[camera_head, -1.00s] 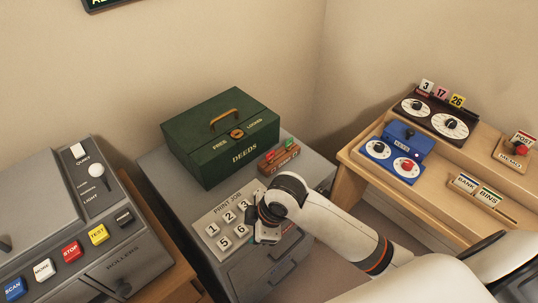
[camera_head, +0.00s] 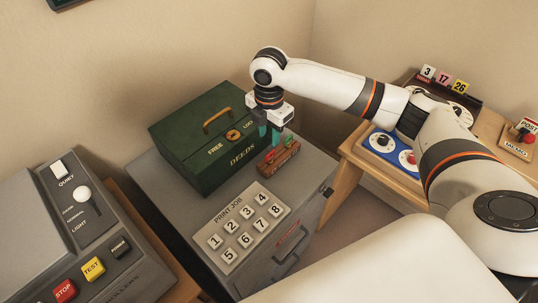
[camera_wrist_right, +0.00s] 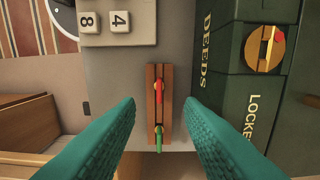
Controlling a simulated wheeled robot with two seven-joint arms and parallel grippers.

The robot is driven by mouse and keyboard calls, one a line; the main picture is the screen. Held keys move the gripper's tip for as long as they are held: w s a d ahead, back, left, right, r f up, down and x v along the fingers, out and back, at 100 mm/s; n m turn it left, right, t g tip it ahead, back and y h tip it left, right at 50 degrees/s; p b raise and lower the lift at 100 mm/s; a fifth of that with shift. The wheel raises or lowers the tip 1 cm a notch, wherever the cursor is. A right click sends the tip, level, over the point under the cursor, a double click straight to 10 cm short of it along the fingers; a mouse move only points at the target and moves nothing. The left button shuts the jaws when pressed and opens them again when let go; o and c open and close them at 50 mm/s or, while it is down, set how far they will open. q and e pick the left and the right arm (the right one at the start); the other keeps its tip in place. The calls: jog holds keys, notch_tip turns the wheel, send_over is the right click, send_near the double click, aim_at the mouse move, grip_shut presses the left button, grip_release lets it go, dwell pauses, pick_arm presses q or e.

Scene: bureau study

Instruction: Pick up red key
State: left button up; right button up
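The red key (camera_wrist_right: 159,91) stands in a wooden key block (camera_wrist_right: 151,110), with a green key (camera_wrist_right: 159,138) beside it in the same block. In the head view, the red key (camera_head: 270,156) and block (camera_head: 279,160) are on the grey cabinet, in front of the green deeds box. My right gripper (camera_head: 270,134) is above and just behind the block, pointing down. In the wrist view, its teal fingers (camera_wrist_right: 160,102) are apart, on either side of the block, with nothing between them held. My left gripper is not in view.
The green deeds box (camera_head: 190,166) with a brass lock (camera_head: 233,135) is close to the right gripper. A print job keypad (camera_head: 243,226) lies on the cabinet top in front. A grey machine (camera_head: 85,235) stands left; a wooden desk with dials (camera_head: 383,144) stands right.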

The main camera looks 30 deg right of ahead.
aim_at(270, 153)
jog(key=f, duration=0.9)
jog(key=shift+d, duration=0.2)
jog(key=shift+c, duration=0.4)
grip_shut()
